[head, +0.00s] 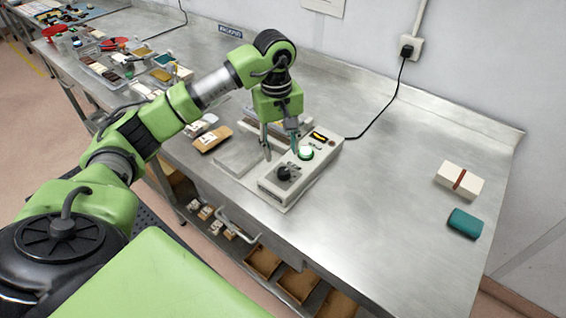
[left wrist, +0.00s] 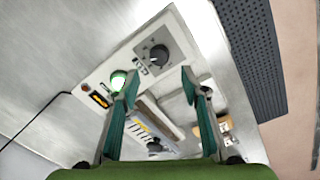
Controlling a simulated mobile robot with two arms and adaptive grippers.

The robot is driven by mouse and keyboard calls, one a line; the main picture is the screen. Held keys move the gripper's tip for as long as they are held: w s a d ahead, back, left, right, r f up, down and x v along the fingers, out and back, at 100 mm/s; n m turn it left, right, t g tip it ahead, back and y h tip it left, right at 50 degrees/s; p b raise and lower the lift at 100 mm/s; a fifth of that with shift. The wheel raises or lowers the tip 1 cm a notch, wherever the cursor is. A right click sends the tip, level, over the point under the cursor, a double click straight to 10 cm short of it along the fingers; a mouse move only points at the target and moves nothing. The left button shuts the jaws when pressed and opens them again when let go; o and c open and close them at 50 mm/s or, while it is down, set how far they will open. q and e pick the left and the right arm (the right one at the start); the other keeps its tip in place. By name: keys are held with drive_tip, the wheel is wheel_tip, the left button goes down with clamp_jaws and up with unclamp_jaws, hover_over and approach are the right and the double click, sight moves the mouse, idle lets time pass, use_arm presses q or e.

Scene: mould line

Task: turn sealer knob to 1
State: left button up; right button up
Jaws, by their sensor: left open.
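The sealer (head: 272,192) is a pale box on the steel bench in the head view. Its dark round knob (head: 285,173) is on the near end of the top panel; the knob also shows in the left wrist view (left wrist: 159,56). The knob's setting is too small to read. A lit green button (head: 306,153) and a small amber display (head: 319,137) sit farther along the panel. My left gripper (head: 280,152) is open and empty, pointing down over the sealer. In the left wrist view its teal fingertips (left wrist: 160,80) are apart, with the knob beyond them. My right gripper is not in view.
A black cable runs from the sealer to a wall socket (head: 410,47). A white block with a brown band (head: 459,181) and a teal item (head: 465,223) lie at the right. Trays and small goods crowd the left.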

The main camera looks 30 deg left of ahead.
sight(283, 170)
use_arm(q)
drive_tip(key=f, duration=0.3)
drive_tip(key=f+p, duration=0.1)
drive_tip(key=f, duration=0.2)
drive_tip(key=shift+w+d+p, duration=0.15)
drive_tip(key=shift+d+p, duration=0.05)
drive_tip(key=shift+p, duration=0.1)
drive_tip(key=shift+f, duration=0.75)
drive_tip(key=c, duration=1.1)
